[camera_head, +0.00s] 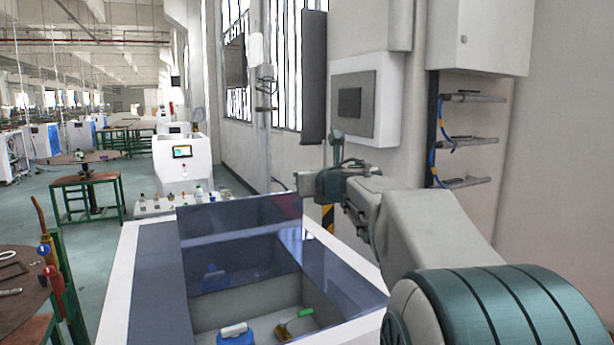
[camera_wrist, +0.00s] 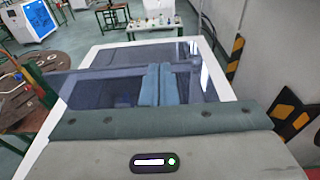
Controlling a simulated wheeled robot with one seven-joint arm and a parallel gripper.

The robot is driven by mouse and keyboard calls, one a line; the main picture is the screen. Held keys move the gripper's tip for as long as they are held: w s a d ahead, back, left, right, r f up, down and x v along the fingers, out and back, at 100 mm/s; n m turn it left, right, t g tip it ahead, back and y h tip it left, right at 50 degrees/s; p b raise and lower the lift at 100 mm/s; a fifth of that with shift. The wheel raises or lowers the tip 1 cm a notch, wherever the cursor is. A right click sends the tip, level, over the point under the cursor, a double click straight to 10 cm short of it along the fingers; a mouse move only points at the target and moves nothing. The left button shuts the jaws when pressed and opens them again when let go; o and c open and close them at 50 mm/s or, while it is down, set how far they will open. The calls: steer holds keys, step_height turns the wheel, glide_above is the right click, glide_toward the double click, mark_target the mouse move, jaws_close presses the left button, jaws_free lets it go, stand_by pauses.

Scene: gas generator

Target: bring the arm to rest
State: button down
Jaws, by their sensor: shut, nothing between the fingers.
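My arm reaches in from the right of the head view, bent, with my gripper (camera_head: 304,183) at its far end, above the right back part of the white cabinet (camera_head: 112,285). In the wrist view my gripper (camera_wrist: 157,82) shows its two teal fingers side by side, shut and with nothing between them. Behind and below the fingers is the dark see-through top of the cabinet, which also shows its white rim in the wrist view (camera_wrist: 222,82). The gripper appears apart from the cabinet, though the exact gap cannot be told.
The cabinet's open bay holds a blue container (camera_head: 236,337) and a green-handled tool (camera_head: 297,321). A wall box (camera_head: 367,103) and rod brackets (camera_head: 470,140) are close to my arm at right.

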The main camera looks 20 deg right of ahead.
steer(key=s+d+f+m+g+h+b, duration=0.1)
steer(key=s+f+m+g+h, duration=0.15)
steer(key=s+f+m, duration=0.6)
steer(key=s+f+m+g+h, duration=0.1)
steer(key=s+m+h, duration=0.3)
steer(key=m, duration=1)
steer(key=s+a+f+m+g+y, duration=0.2)
steer(key=s+a+f+m+g, duration=0.2)
steer(key=s+f+m, duration=0.3)
steer(key=s+a+f+m+g+y, duration=0.2)
steer(key=s+a+f+m+g, duration=0.3)
steer(key=s+f, duration=0.8)
steer(key=s+a+m, duration=0.1)
steer(key=a+m, duration=0.1)
steer(key=m, duration=0.1)
steer(key=shift+s+f+b, duration=0.3)
steer(key=shift+s+b, duration=0.1)
